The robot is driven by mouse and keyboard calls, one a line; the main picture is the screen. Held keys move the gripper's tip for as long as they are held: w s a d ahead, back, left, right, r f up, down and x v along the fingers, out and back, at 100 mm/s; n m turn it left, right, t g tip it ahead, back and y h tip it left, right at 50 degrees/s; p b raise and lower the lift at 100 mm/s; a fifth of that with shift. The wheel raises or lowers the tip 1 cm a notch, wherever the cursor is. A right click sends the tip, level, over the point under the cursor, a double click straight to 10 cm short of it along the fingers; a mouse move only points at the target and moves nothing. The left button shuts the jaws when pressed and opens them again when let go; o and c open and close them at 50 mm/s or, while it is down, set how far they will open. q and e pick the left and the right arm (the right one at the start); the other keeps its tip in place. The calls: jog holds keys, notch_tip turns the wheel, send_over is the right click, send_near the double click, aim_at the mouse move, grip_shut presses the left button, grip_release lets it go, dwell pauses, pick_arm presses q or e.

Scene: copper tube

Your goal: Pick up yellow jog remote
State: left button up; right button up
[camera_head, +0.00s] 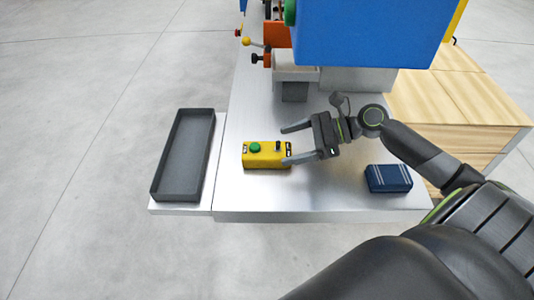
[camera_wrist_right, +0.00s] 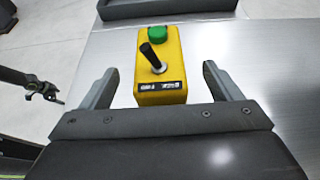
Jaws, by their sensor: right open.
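The yellow jog remote (camera_head: 266,155) lies on the metal table, with a green button and a black joystick on its top face. It also shows in the right wrist view (camera_wrist_right: 160,65), with a dark label at its near end. My right gripper (camera_head: 284,144) is open and empty at the remote's right end. Its fingertips stand either side of that end in the picture. In the right wrist view the remote lies between and beyond the two fingers (camera_wrist_right: 157,79), with gaps on both sides. A dark arm end at the left of the wrist view looks like my left gripper (camera_wrist_right: 48,90); its jaws are too small to read.
An empty dark tray (camera_head: 203,155) lies left of the remote. A dark blue box (camera_head: 389,178) lies at the table's right front. A blue machine (camera_head: 365,35) stands at the back, and a wooden block (camera_head: 440,98) is at the right. The table in front of the remote is clear.

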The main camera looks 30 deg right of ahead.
aim_at(280, 149)
jog(key=shift+f+p+x, duration=0.1)
jog(key=shift+p+x, duration=0.2)
jog(key=shift+x, duration=0.95)
jog(key=shift+f+p+x, duration=0.15)
jog(key=shift+p+x, duration=0.15)
jog(key=shift+x, duration=1)
jog(key=shift+s+d, duration=0.1)
jog(key=shift+s, duration=0.05)
jog(key=shift+c, duration=0.3)
jog(key=c, duration=1.2)
